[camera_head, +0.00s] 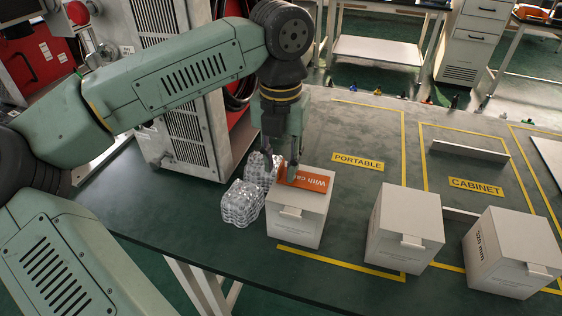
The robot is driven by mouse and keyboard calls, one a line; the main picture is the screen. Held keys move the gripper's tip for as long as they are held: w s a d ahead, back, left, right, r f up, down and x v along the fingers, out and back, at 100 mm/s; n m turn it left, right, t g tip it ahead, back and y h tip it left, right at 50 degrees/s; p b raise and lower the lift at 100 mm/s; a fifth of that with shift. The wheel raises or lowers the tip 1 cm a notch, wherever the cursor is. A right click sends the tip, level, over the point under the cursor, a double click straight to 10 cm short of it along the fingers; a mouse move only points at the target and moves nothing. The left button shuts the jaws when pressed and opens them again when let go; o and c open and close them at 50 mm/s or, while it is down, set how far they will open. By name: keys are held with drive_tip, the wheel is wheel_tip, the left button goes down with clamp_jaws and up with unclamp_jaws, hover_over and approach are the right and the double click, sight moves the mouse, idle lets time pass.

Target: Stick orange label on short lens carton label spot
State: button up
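My gripper (282,168) points down at the back left of the leftmost white carton (295,222). An orange label (307,179) with white lettering starting "With ca" lies on or just above this carton's top, against the gripper's right finger. I cannot tell whether the fingers grip the label or whether it touches the carton. Two similar cartons stand to the right: a middle carton (404,232) and a right carton (512,255) with "320 mm" on its side. No label spot shows clearly, and I cannot tell which carton is the short lens one.
Clear bubbly packaging (243,203) lies just left of the leftmost carton. The dark green table (170,220) has yellow outlined zones marked "PORTABLE" (358,162) and "CABINET" (475,186). A grey vented unit (205,125) stands behind left. The PORTABLE zone is largely clear behind the cartons.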

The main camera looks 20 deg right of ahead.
wheel_tip(320, 180, up, 12)
drive_tip(key=shift+f, duration=0.25)
